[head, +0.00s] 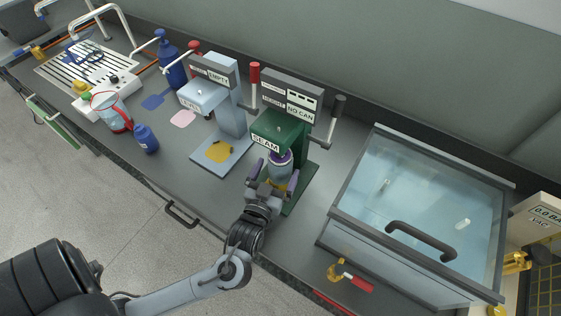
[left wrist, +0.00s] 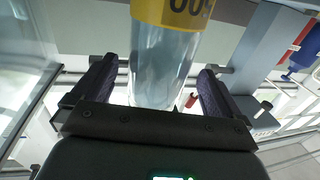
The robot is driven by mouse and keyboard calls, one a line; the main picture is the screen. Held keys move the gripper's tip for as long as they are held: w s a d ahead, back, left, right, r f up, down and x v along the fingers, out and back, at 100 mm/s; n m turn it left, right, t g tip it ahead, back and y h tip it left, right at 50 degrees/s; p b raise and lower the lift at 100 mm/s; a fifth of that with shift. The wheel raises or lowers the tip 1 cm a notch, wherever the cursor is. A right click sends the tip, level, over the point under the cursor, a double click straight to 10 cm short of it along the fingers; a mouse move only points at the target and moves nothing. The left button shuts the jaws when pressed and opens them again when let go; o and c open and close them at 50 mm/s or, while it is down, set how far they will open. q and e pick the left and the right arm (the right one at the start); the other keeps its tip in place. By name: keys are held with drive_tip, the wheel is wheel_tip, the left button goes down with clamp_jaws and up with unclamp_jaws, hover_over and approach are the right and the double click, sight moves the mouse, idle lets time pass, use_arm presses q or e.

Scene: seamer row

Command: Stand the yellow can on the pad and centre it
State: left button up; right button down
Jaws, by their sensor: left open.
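The can stands between my left gripper's fingers under the green seamer's head in the head view. Its pale body (head: 281,170) shows there below a purple ring. In the left wrist view the can (left wrist: 165,60) has a pale, shiny body and a yellow band with black figures. My left gripper (head: 273,176) is open, with a finger on each side of the can; it also shows in the left wrist view (left wrist: 160,80). The green seamer (head: 278,130) reads NO CAN. Its pad is hidden behind the can and gripper, so I cannot tell whether the can is centred. My right gripper is not in view.
A pale blue seamer (head: 231,118) reading EMPTY stands left of the green one, with a yellow patch (head: 219,152) on its base. A glass-lidded chamber (head: 420,195) stands at the right. A red-handled tool (head: 350,277) lies at the counter's front.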

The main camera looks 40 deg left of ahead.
use_arm(q)
drive_tip(key=v, duration=0.8)
drive_tip(key=shift+p, duration=0.45)
drive_tip(key=shift+r, duration=0.15)
drive_tip(key=shift+d, duration=0.1)
